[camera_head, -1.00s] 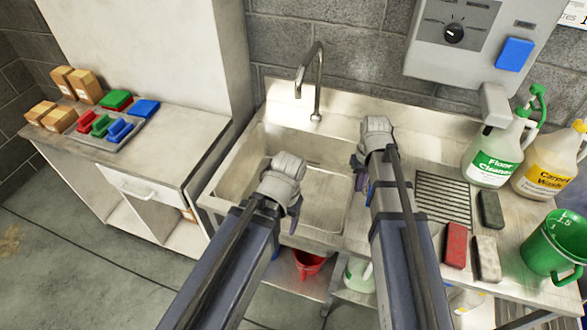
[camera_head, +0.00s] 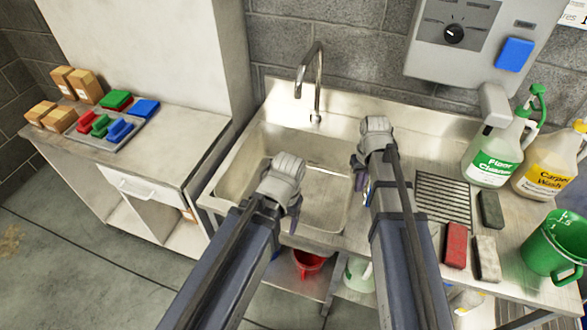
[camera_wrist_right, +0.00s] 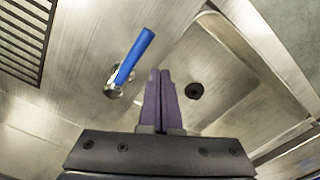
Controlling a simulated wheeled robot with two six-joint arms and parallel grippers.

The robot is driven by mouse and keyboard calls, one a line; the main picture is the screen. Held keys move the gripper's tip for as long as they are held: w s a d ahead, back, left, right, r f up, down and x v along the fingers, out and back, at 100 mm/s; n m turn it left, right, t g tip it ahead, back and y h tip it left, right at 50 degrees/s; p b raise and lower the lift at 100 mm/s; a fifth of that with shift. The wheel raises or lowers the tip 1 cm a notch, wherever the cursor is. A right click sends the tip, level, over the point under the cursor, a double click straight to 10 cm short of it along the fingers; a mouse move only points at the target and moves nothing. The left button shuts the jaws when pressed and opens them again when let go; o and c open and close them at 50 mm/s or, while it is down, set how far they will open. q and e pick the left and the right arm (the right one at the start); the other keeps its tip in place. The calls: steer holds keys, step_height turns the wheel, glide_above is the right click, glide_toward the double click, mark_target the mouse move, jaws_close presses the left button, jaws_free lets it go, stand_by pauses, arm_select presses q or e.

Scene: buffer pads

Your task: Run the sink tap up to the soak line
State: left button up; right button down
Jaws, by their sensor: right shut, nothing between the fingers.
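The curved metal tap (camera_head: 319,75) rises behind the sink basin (camera_head: 325,205). No water stream shows at its spout, and I cannot make out a soak line. In the right wrist view a blue lever (camera_wrist_right: 132,58) stands on a round metal base beside the basin, close to the left of my right gripper's fingertips (camera_wrist_right: 160,73). Those fingers are shut and empty, apart from the lever in the picture. The drain (camera_wrist_right: 194,91) is dark and uncovered. My right gripper (camera_head: 359,174) points down at the basin's right edge. My left gripper (camera_head: 295,214) hangs over the basin's front; its finger gap is unclear.
Right of the basin are a drain grille (camera_head: 443,200), red (camera_head: 456,245) and dark (camera_head: 490,209) pads, a pale pad (camera_head: 487,259), a green jug (camera_head: 556,245) and cleaner bottles (camera_head: 493,155). A wall panel (camera_head: 470,50) hangs above. A side counter (camera_head: 175,150) holds boxes and coloured blocks.

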steer(key=shift+f+b, duration=1.6)
steer(key=shift+f, duration=0.1)
steer(key=shift+r, duration=0.1)
steer(key=shift+s+d, duration=0.1)
steer(key=shift+s+d, duration=0.6)
steer(key=shift+d, duration=0.3)
